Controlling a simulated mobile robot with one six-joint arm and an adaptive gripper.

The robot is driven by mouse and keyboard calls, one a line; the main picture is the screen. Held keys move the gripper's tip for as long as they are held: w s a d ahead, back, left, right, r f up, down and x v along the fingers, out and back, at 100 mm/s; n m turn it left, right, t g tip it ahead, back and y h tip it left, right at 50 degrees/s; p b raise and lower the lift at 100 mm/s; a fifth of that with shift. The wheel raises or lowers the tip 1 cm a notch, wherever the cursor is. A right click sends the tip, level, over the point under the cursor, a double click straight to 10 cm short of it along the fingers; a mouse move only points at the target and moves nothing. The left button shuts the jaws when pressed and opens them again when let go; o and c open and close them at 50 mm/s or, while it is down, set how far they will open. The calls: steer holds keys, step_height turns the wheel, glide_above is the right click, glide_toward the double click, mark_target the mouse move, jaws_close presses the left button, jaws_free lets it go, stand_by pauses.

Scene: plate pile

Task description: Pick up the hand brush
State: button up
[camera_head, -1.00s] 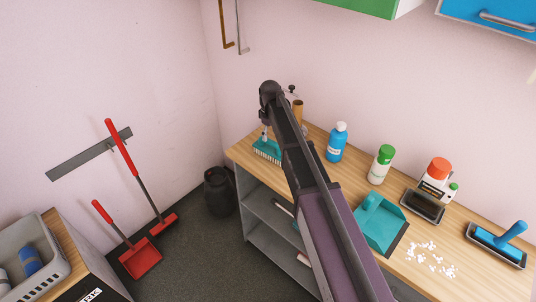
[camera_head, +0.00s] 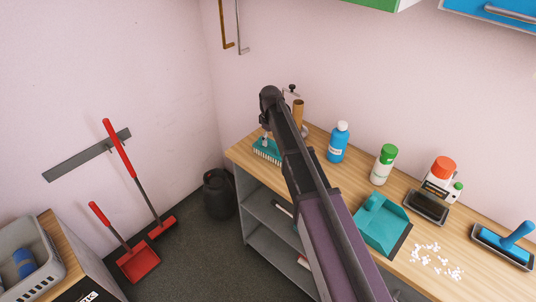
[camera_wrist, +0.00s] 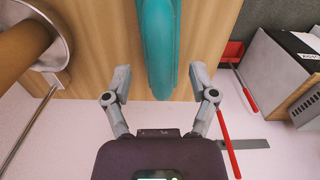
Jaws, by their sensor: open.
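The teal hand brush (camera_head: 267,149) lies on the wooden counter top (camera_head: 318,140) near its left end, pale bristles showing at its front edge. My arm hides part of it in the head view. In the wrist view its teal handle (camera_wrist: 158,45) runs down from the top edge, its rounded end reaching between the fingers. My gripper (camera_wrist: 160,80) is open, one finger on each side of the handle, with gaps on both sides. In the head view my arm hides most of the gripper.
A brown cylinder (camera_head: 298,112) stands close behind the brush, on a round metal holder (camera_wrist: 62,50). A blue bottle (camera_head: 338,142), a green-capped bottle (camera_head: 383,164), a teal dustpan (camera_head: 382,222) and white scraps (camera_head: 436,259) are farther right. A pink wall (camera_head: 310,50) backs the counter.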

mark_target(270, 148)
steer(key=shift+f+b, duration=1.1)
steer(key=shift+f, duration=0.3)
jaws_close()
